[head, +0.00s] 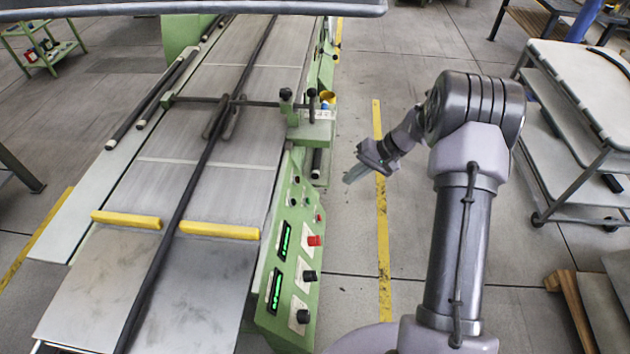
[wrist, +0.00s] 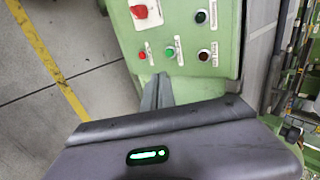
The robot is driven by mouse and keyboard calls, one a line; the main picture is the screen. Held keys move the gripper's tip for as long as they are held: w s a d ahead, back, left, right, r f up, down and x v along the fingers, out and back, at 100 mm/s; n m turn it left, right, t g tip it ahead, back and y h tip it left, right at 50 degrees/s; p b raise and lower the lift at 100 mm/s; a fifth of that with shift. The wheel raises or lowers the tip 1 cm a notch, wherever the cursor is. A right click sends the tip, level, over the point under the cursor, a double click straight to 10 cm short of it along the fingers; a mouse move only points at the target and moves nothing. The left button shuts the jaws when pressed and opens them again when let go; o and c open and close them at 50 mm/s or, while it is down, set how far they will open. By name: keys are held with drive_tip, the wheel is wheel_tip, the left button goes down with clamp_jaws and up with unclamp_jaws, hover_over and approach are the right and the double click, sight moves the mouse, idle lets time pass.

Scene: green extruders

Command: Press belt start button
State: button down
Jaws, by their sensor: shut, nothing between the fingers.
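A green control panel (head: 284,294) stands along the right side of the belt machine. In the wrist view, the panel (wrist: 226,35) shows a small green button (wrist: 170,52) between a small red button (wrist: 142,55) and a dark button (wrist: 204,55). A larger red knob (wrist: 140,11) and a dark green button (wrist: 202,16) sit above them. The labels are too small to read, so I cannot tell which is belt start. My gripper (head: 349,179) is shut and empty, right of the panel; in the wrist view its fingertips (wrist: 159,80) appear just below the green button. Contact is not visible.
The belt (head: 215,155) has yellow bars (head: 219,230) and a dark rod along it. A red knob (head: 315,240) and black knobs (head: 309,276) project from the panel. A shelved cart (head: 580,130) stands right. Floor around the yellow line (head: 382,240) is clear.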

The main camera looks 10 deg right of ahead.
sight(308, 201)
drive_tip(key=a+r+b+x, duration=0.1)
drive_tip(key=b+x, duration=0.4)
drive_tip(key=x, duration=0.8)
drive_tip(key=shift+w+a, duration=0.2)
drive_tip(key=shift+a, duration=0.3)
